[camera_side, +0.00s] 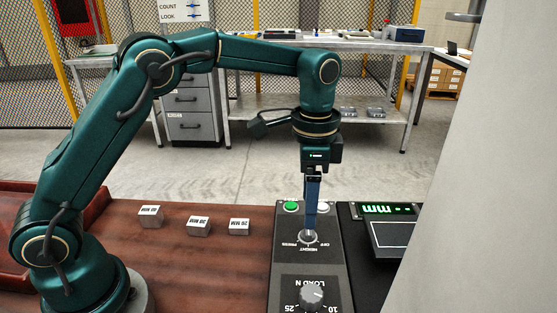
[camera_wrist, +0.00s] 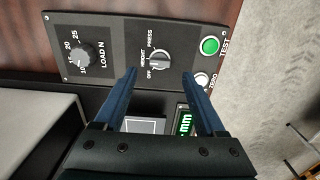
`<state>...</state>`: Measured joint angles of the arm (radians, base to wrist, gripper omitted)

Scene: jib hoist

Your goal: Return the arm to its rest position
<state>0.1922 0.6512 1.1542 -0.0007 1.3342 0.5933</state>
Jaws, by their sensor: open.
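My gripper (camera_side: 309,230) points straight down over the black control panel (camera_side: 283,262). It is open and nothing is seen held. Its two blue fingers also show in the wrist view (camera_wrist: 160,74), one to each side of the selector knob (camera_wrist: 160,57) marked OFF, HEIGHT and PRESS. In the side view the fingertips overlap this knob (camera_side: 308,238); I cannot tell whether they touch it. The load knob (camera_side: 312,294) is nearer the camera on the same panel. The green TEST button (camera_wrist: 209,46) and white ZERO button (camera_wrist: 201,79) are at the panel's other end.
A lit green display (camera_side: 388,210) and a dark framed plate (camera_side: 397,236) lie right of the panel. Three labelled grey blocks (camera_side: 150,216) (camera_side: 199,226) (camera_side: 239,227) stand on the brown table (camera_side: 190,265). A large pale surface (camera_side: 490,200) fills the right side. Space above the blocks is clear.

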